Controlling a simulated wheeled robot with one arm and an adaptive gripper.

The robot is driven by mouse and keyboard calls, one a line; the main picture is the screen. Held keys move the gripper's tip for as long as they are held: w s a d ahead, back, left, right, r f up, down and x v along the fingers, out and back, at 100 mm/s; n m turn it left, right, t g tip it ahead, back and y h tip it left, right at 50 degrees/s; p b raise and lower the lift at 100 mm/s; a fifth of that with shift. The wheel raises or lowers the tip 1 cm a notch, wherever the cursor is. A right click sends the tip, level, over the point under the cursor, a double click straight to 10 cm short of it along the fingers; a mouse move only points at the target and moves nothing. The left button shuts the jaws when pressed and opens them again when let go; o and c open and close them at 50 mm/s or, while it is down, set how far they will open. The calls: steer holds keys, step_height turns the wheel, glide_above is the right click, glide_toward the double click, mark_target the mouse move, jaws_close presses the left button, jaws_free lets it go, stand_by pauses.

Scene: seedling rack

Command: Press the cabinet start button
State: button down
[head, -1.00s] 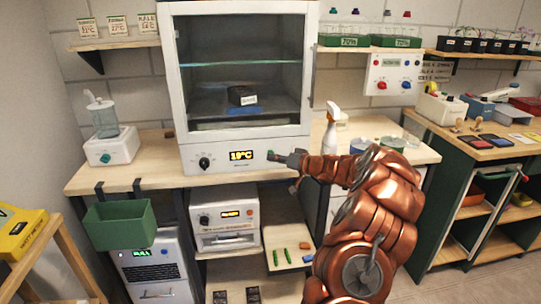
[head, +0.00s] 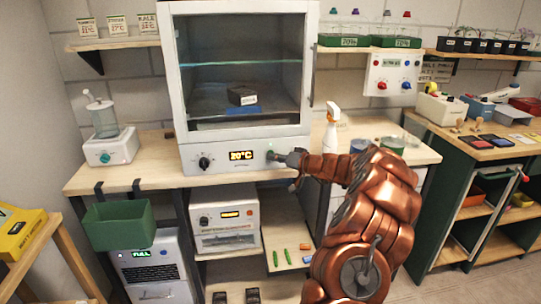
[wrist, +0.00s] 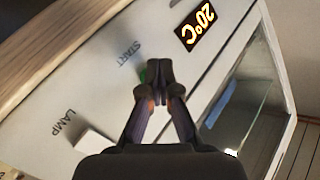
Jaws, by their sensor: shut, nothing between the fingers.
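The white cabinet (head: 218,170) with a glass door stands on the wooden bench. Its front panel has a black knob (head: 204,163) and a display (head: 241,155) reading 20°C. In the wrist view, the green start button (wrist: 143,76) lies beside the START label and is mostly hidden behind my fingertips. My gripper (wrist: 158,72) is shut and empty, its tips at the button. I cannot tell whether they touch or press it. In the head view my gripper (head: 283,156) reaches the panel's right part from the right.
A white rocker (wrist: 95,146) marked LAMP sits beside START on the panel. A spray bottle (head: 331,130) stands on the bench right of the cabinet, close to my arm. A green bin (head: 120,222) hangs at the bench's left front.

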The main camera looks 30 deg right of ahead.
steer(key=shift+s, duration=0.1)
steer(key=shift+s+a+f+b, duration=0.15)
steer(key=shift+s+b, duration=0.2)
steer(key=shift+b, duration=0.5)
steer(key=shift+s+a, duration=0.1)
steer(key=shift+s, duration=0.2)
steer(key=shift+b, duration=0.3)
steer(key=s+b, duration=0.1)
steer(key=s+a+b, duration=0.1)
steer(key=s+b, duration=0.1)
steer(key=s+a+b, duration=0.1)
steer(key=shift+s+b, duration=0.3)
steer(key=shift+a, duration=0.1)
